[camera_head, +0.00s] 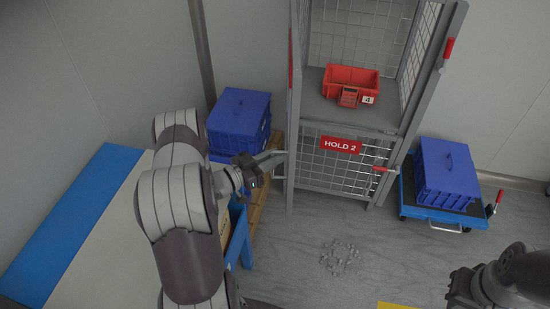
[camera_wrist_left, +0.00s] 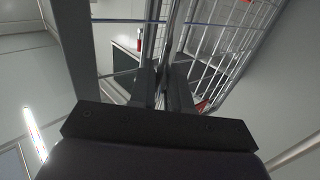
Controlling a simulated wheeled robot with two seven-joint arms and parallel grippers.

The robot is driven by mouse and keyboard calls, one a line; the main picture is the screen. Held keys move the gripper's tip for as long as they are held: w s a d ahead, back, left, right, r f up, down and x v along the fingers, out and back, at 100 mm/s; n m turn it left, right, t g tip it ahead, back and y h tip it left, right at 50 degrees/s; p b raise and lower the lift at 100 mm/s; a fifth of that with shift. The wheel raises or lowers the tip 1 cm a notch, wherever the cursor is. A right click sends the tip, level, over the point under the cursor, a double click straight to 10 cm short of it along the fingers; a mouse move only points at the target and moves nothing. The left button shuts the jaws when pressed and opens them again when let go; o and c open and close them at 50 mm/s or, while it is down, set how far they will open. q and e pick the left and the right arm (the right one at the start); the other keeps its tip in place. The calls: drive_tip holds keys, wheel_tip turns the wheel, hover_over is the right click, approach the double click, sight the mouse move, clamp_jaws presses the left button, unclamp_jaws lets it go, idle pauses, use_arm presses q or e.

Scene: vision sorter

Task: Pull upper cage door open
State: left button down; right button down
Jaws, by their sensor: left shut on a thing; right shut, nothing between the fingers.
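The grey wire-mesh cage (camera_head: 398,125) stands at the back centre. Its upper compartment looks open at the front. A red sign reading HOLD 2 (camera_head: 341,145) hangs on the lower mesh front. My left gripper (camera_head: 272,158) is at the cage's left front edge, shut on a thin grey metal bar; the left wrist view shows this bar between the fingers (camera_wrist_left: 163,85), with mesh beside it. I cannot tell whether the bar belongs to the upper door. My right gripper (camera_head: 456,290) is at the lower right, shut and empty, away from the cage.
A red bin (camera_head: 352,82) tagged 4 sits on the upper shelf. A blue crate (camera_head: 240,112) stands left of the cage, another (camera_head: 447,172) on a cart at right. A blue-edged table (camera_head: 75,215) is at left. Small grey pieces (camera_head: 340,257) lie on the floor.

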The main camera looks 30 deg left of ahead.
use_arm(q)
drive_tip(key=c, duration=1.3)
unclamp_jaws()
drive_tip(key=shift+c, duration=0.2)
